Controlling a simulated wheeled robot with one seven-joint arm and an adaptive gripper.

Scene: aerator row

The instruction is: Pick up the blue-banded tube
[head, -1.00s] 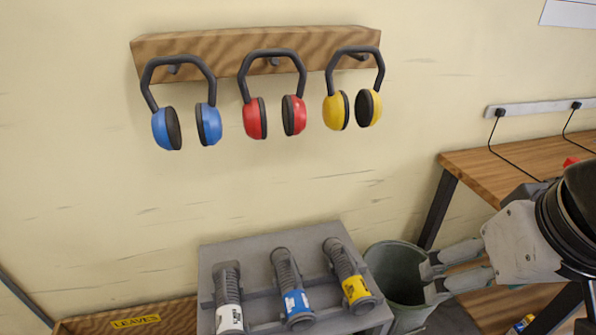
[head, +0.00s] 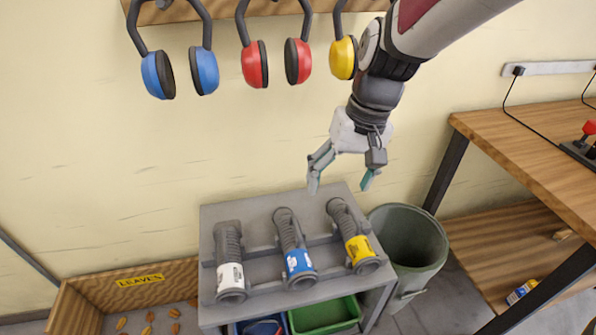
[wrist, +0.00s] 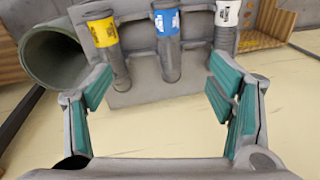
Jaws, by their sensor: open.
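The blue-banded tube (head: 293,248) is a dark ribbed cylinder with a blue label, lying in the middle of the grey rack (head: 262,240). A white-banded tube (head: 229,262) lies to its left and a yellow-banded tube (head: 352,236) to its right. My gripper (head: 342,187) is open and empty, above the back of the rack, over the gap between the blue and yellow tubes. In the wrist view the blue-banded tube (wrist: 168,48) shows ahead, between and beyond the open fingers (wrist: 162,100); nothing touches it.
A grey-green bin (head: 412,240) stands right of the rack, and a wooden workbench (head: 530,140) is farther right. A wooden box labelled LEAVES (head: 140,281) is at left. Ear defenders (head: 270,62) hang on the wall above.

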